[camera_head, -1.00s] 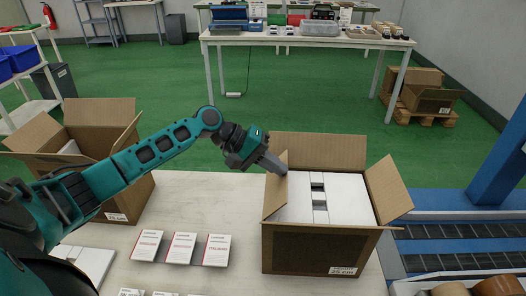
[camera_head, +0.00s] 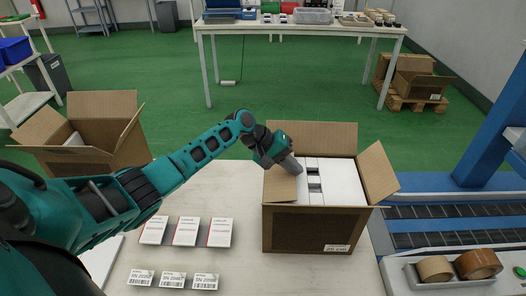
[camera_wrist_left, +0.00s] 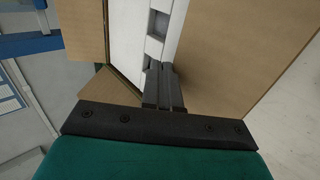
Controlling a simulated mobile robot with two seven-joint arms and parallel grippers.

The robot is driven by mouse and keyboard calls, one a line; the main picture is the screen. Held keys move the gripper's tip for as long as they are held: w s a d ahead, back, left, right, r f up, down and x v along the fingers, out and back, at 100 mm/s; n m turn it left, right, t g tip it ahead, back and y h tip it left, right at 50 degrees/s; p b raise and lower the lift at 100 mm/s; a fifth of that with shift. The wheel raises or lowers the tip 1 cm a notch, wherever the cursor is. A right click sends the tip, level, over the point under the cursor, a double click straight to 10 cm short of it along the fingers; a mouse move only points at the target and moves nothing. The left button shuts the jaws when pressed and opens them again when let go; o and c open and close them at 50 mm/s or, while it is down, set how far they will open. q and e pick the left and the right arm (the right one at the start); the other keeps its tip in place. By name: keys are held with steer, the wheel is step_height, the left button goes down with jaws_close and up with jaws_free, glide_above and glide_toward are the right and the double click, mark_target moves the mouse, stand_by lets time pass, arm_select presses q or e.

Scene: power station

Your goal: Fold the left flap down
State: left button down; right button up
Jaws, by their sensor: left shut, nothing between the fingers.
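The open cardboard box (camera_head: 300,232) stands on the table with white cartons (camera_head: 340,180) inside. Its left flap (camera_head: 283,190) leans inward over the left part of the cartons; whether it lies fully flat I cannot tell. My left gripper (camera_head: 296,170) is shut and empty, its tips at the flap's upper side. The wrist view shows the shut fingers (camera_wrist_left: 163,80) close to a broad brown cardboard panel (camera_wrist_left: 230,45), with white carton beside them. The back flap (camera_head: 312,138) stands up and the right flap (camera_head: 378,174) slants outward. My right gripper is out of view.
Another open box (camera_head: 85,130) stands at the left of the table (camera_head: 225,272). Small white cards (camera_head: 187,232) and labels (camera_head: 172,279) lie in front. A tape tray (camera_head: 450,284) and a conveyor (camera_head: 450,225) are at right.

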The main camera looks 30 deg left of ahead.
arm_select(q)
steer(key=shift+w+d+f, duration=0.1)
steer(key=shift+d+f, duration=0.05)
steer(key=shift+f, duration=0.2)
stand_by(0.6)
